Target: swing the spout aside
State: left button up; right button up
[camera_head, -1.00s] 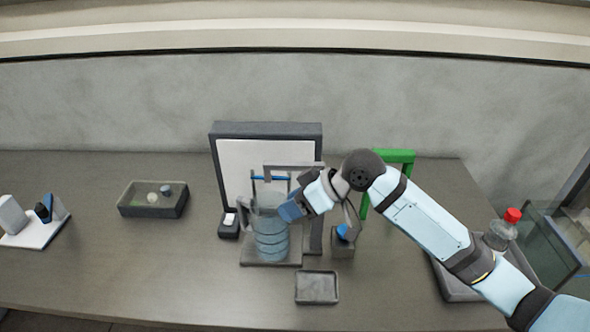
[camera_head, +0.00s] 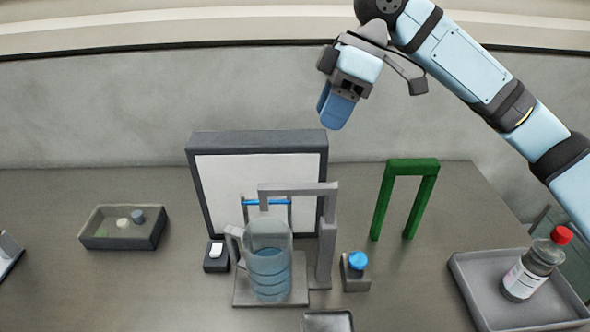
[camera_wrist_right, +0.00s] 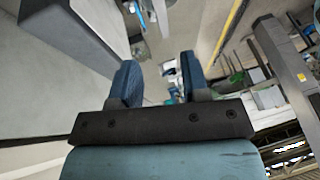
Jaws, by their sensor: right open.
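The spout (camera_head: 300,188) is a grey bar on an upright grey post (camera_head: 326,250). It reaches left from the post, over a clear blue ribbed jug (camera_head: 270,272) with a handle at its left. The jug stands upright on a grey base plate (camera_head: 240,296). My right gripper (camera_head: 337,108) is well above and behind the spout, in front of the wall, touching nothing. In the right wrist view its two blue fingers (camera_wrist_right: 160,82) are apart with nothing held between them. My left gripper is not in view.
A white panel (camera_head: 222,185) in a dark frame stands behind the jug. A green arch (camera_head: 412,168) stands to the right, and a blue-topped block (camera_head: 357,268) beside the post. A tray (camera_head: 478,295) holds a red-capped bottle (camera_head: 532,268). A dark bin (camera_head: 120,243) sits left.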

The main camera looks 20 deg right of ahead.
aim_at(297, 186)
jog(key=x, duration=1.3)
jog(key=shift+b, duration=0.3)
jog(key=shift+d, duration=0.1)
grip_shut()
